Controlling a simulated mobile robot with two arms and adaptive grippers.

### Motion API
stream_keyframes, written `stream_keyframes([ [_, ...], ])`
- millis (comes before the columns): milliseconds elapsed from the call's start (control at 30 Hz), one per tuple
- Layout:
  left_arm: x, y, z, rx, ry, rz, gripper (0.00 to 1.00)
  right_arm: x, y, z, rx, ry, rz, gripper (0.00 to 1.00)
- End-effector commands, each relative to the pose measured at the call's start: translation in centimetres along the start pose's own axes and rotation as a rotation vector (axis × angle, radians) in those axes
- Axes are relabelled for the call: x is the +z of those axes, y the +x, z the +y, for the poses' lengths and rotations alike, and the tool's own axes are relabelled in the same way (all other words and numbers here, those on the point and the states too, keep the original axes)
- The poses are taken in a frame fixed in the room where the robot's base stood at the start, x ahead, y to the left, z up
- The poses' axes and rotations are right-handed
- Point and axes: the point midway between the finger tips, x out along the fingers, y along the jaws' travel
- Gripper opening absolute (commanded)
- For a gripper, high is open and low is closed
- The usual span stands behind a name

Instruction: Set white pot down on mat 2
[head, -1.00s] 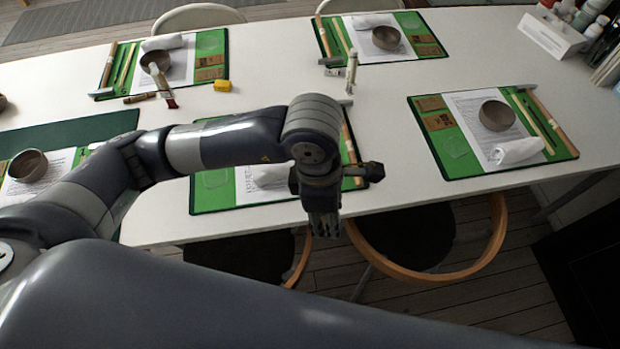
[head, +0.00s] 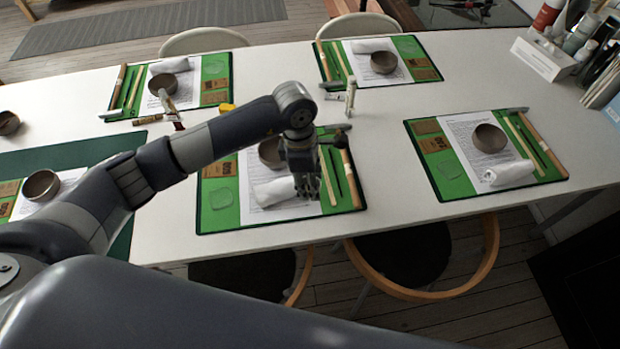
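I cannot make out a white pot in the head view. No mat shows a readable number, so I cannot tell which is mat 2. My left gripper (head: 308,192) points down over the right part of the near middle green mat (head: 216,217), beside a rolled white cloth (head: 274,191). Its fingers are small and dark; I cannot tell whether they are open or hold anything. A brown bowl (head: 270,152) on this mat is partly hidden by my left arm. My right gripper is out of view.
Other green mats with bowls lie at the near right (head: 440,183), far right (head: 424,72) and far left (head: 212,67). A small pale upright tube (head: 350,96) stands behind the gripper. Bottles and a white box (head: 543,57) crowd the right back. Chairs stand at the front edge.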

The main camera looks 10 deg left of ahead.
Motion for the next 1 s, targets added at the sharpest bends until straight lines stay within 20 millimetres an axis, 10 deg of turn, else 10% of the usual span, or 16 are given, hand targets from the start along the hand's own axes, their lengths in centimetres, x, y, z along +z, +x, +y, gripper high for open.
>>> stream_keyframes([
  [933, -0.2, 2.3, 0.2, 0.005, 0.000, -0.002, 0.29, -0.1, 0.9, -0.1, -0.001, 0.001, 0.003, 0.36],
  [1000, -0.2, 2.3, 0.2, 0.005, 0.000, -0.002, 0.54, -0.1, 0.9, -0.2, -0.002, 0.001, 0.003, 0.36],
])
